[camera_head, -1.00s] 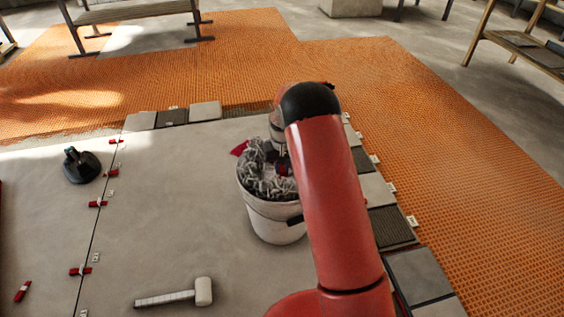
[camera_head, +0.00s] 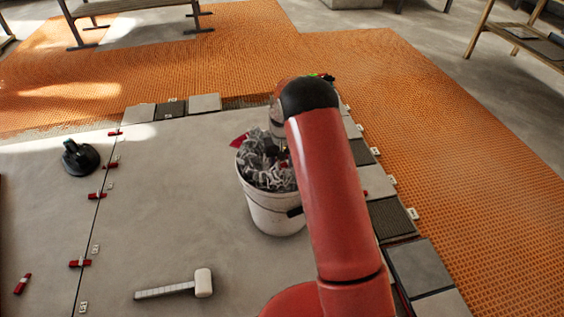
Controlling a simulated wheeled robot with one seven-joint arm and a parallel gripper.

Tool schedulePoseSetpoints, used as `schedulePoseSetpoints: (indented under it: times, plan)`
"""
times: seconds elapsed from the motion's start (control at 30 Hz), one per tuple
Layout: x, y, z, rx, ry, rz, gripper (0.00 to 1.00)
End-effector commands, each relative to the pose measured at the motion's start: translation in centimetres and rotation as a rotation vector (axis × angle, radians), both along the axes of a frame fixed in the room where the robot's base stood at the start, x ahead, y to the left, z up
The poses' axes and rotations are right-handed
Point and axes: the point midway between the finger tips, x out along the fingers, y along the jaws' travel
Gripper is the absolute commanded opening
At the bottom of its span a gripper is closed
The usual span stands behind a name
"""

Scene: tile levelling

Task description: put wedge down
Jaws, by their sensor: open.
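A white bucket (camera_head: 272,217) stands on the large grey tiles, filled with grey and white clips. A red wedge (camera_head: 239,141) shows at the bucket's back left rim. My gripper (camera_head: 283,147) is above the right side of the bucket, mostly hidden behind my red arm. Its jaws are open, and I see no wedge between them. Other red wedges lie along the tile joint at left, such as one (camera_head: 97,195) beside a clip, and a loose one (camera_head: 22,284) lies at the lower left.
A white mallet (camera_head: 203,283) lies in front of the bucket. A black suction cup (camera_head: 80,158) stands at the left. Small tile samples (camera_head: 205,103) line the back and right edges, with orange matting (camera_head: 450,150) beyond. The tile between the mallet and the joint is clear.

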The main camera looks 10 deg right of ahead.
Motion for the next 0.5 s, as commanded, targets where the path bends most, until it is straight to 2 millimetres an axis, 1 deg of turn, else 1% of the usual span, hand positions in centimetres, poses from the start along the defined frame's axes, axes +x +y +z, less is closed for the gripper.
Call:
schedulePoseSetpoints:
  times: [0.4, 0.5]
  plan:
    - [0.0, 0.0, 0.04, 0.0, 0.0, 0.0, 0.44]
    - [0.02, 0.0, 0.5, 0.0, -0.001, 0.0, 0.44]
